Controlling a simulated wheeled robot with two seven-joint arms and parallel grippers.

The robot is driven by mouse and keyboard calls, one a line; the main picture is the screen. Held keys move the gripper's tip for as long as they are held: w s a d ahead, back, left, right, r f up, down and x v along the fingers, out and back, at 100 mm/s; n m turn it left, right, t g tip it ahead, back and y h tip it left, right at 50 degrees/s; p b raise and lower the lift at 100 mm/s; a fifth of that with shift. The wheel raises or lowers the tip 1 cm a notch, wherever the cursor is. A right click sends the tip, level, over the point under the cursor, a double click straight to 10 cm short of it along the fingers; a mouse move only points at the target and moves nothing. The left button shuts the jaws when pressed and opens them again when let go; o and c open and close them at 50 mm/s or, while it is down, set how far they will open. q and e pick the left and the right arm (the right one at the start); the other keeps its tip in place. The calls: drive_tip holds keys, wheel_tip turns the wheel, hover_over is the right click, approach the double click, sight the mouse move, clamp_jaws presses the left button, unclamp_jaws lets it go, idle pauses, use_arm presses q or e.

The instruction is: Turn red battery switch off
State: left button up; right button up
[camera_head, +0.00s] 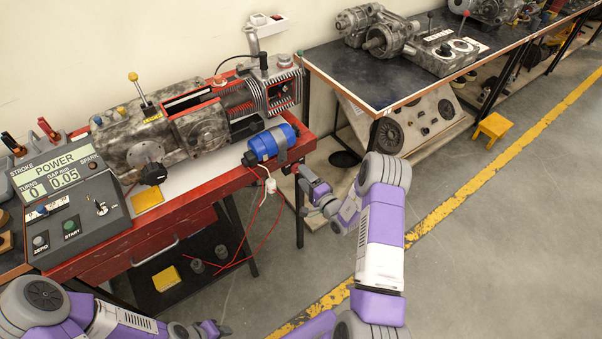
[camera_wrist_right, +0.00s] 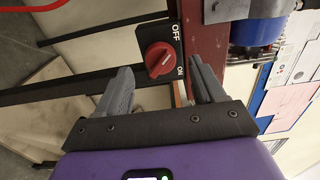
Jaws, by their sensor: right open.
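The red battery switch (camera_wrist_right: 159,59) shows in the right wrist view as a round red knob on a black plate, with OFF printed at its top and ON at its lower right. I cannot tell for sure which label the knob points to. My right gripper (camera_wrist_right: 161,74) is open, its two grey fingers on either side of the knob in the picture, with no clear contact. In the head view my right gripper (camera_head: 311,192) is at the right end of the red bench, where the switch is not clearly seen. My left gripper (camera_head: 210,329) is low at the bottom edge, its jaws unclear.
A blue cylinder (camera_head: 270,142) is clamped at the red bench's right corner, with red and white wires hanging below. A console (camera_head: 65,203) and an engine (camera_head: 165,130) stand on the bench. A dark table (camera_head: 375,85) stands behind. The floor at right is open.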

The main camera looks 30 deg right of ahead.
drive_tip(key=s, duration=0.5)
drive_tip(key=shift+d+p, duration=0.2)
drive_tip(key=shift+p, duration=0.2)
